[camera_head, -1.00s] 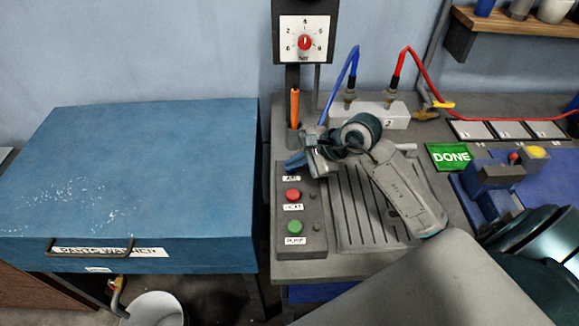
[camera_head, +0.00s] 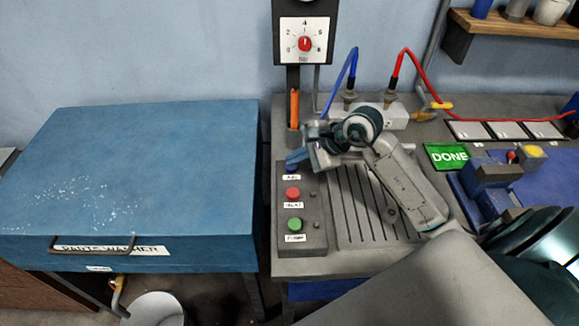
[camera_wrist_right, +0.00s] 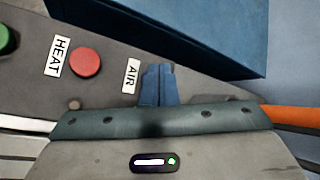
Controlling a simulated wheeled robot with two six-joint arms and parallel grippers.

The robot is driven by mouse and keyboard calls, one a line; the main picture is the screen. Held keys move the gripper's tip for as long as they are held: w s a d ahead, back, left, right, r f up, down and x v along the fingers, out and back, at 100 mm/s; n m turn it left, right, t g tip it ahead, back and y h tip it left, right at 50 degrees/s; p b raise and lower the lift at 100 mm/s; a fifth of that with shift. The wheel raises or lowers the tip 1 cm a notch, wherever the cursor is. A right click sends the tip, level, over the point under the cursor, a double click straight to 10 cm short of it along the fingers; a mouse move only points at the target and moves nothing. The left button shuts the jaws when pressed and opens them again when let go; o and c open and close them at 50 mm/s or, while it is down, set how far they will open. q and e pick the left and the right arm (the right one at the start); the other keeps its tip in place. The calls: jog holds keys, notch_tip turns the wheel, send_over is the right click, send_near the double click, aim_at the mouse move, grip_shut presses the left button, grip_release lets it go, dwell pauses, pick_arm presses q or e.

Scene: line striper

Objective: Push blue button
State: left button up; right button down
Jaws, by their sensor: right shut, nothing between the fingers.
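The control panel (camera_head: 315,235) carries a red button (camera_head: 292,193) labelled HEAT and a green button (camera_head: 295,224). The AIR label (camera_head: 292,177) sits above them, and the wrist view shows it too (camera_wrist_right: 131,76). My right gripper (camera_head: 296,158) is shut and empty, with its blue fingertips (camera_wrist_right: 158,85) over the spot beside the AIR label. The blue button cannot be told apart from the blue fingers there and is mostly or wholly hidden. Whether the fingertips touch it cannot be told. My left gripper is not in view.
A blue parts washer (camera_head: 150,170) stands left of the bench. A gauge (camera_head: 304,43) and an orange-handled tool (camera_head: 294,108) are behind the panel. A grey block with blue and red hoses (camera_head: 378,117) sits behind the arm. A green DONE sign (camera_head: 446,157) lies to the right.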

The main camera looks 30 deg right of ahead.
jog(key=shift+w+d+r, duration=0.15)
jog(key=shift+w+r, duration=0.1)
jog(key=shift+r, duration=0.7)
jog(key=shift+w+r+p, duration=0.2)
jog(key=shift+r+p, duration=0.1)
jog(key=shift+w+d+r, duration=0.25)
jog(key=shift+w+d, duration=0.2)
jog(key=shift+w, duration=0.35)
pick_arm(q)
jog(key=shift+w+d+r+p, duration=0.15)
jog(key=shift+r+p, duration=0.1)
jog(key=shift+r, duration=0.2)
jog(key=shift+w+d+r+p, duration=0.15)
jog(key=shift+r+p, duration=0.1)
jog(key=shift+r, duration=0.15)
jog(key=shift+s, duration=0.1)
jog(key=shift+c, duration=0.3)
pick_arm(e)
jog(key=shift+s+d+r, duration=0.1)
jog(key=shift+s+r, duration=0.05)
jog(key=shift+r, duration=0.45)
jog(key=shift+s+d+r, duration=0.1)
jog(key=shift+r, duration=0.45)
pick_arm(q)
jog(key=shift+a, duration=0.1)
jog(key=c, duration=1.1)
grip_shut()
pick_arm(e)
jog(key=shift+a+f, duration=0.1)
